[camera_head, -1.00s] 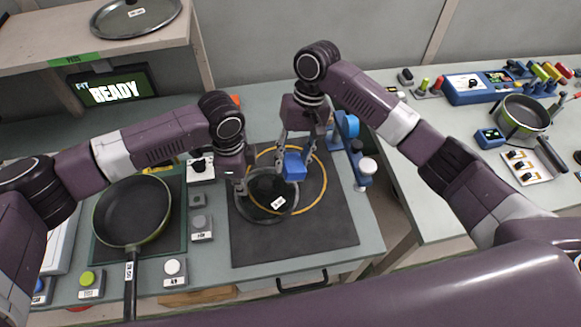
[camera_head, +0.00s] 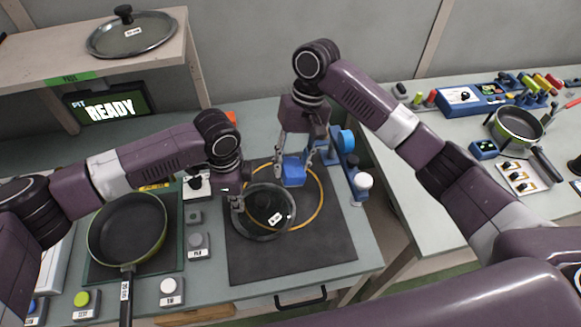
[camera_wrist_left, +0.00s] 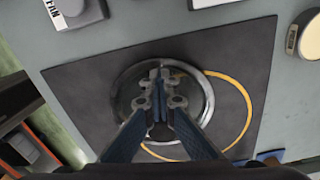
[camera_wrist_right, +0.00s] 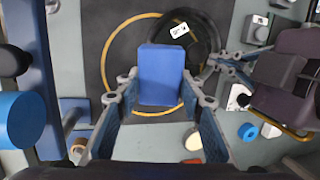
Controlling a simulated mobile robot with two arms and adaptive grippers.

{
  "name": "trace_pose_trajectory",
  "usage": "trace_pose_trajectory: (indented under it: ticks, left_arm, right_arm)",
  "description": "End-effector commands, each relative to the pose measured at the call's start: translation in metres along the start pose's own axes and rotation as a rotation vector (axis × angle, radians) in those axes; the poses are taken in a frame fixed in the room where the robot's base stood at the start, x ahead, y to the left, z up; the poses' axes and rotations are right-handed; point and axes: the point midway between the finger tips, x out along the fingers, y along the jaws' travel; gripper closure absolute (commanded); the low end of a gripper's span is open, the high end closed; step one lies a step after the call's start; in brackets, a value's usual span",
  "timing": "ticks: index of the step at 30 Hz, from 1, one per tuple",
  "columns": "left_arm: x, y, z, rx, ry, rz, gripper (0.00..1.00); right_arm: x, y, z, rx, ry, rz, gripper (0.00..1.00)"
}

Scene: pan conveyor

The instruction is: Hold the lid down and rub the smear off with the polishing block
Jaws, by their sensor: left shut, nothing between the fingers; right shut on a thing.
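The lid (camera_head: 264,228), dark glass with a metal rim and a white label, lies on the dark mat (camera_head: 320,250), partly inside a yellow ring marking. My left gripper (camera_head: 237,207) is shut and empty at the lid's left side; in the left wrist view its closed fingertips (camera_wrist_left: 158,84) appear over the lid's middle (camera_wrist_left: 125,95). I cannot tell whether they touch it. The polishing block (camera_head: 293,172) is blue and held in my right gripper (camera_head: 294,160), at the lid's upper right. The right wrist view shows the block (camera_wrist_right: 161,75) between the fingers. No smear can be made out.
A pan (camera_head: 127,232) stands left of the mat, with several labelled buttons beside it. A screen (camera_head: 110,106) reads READY. Another lid (camera_head: 133,38) lies on the shelf. Blue fixtures (camera_head: 356,178) border the mat's right side. A second table (camera_head: 430,155) stands right.

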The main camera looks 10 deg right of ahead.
Motion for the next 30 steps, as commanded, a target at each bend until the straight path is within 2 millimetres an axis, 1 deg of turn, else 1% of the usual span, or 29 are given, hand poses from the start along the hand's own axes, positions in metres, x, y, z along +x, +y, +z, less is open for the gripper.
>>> trace_pose_trajectory:
  ticks: [1,10,13,27,30]
  left_arm:
    - [0.006,0.005,0.001,0.001,-0.004,0.011,1.0]
    - [0.006,0.004,0.001,0.001,-0.003,0.011,1.0]
    - [0.003,0.005,0.001,0.001,-0.003,0.011,1.0]
    - [-0.045,0.002,0.0,0.0,-0.001,0.004,1.0]
    - [-0.05,0.002,0.0,0.0,-0.001,0.004,1.0]
  right_arm:
    - [0.001,0.0,0.0,0.0,0.0,0.0,0.91]
    - [0.001,0.0,0.0,0.0,0.0,0.0,0.91]
    - [-0.003,-0.001,0.0,0.0,0.0,0.0,0.91]
    - [-0.048,-0.011,0.007,0.0,0.0,0.0,0.91]
    - [-0.053,-0.012,0.008,0.0,0.0,0.0,0.91]
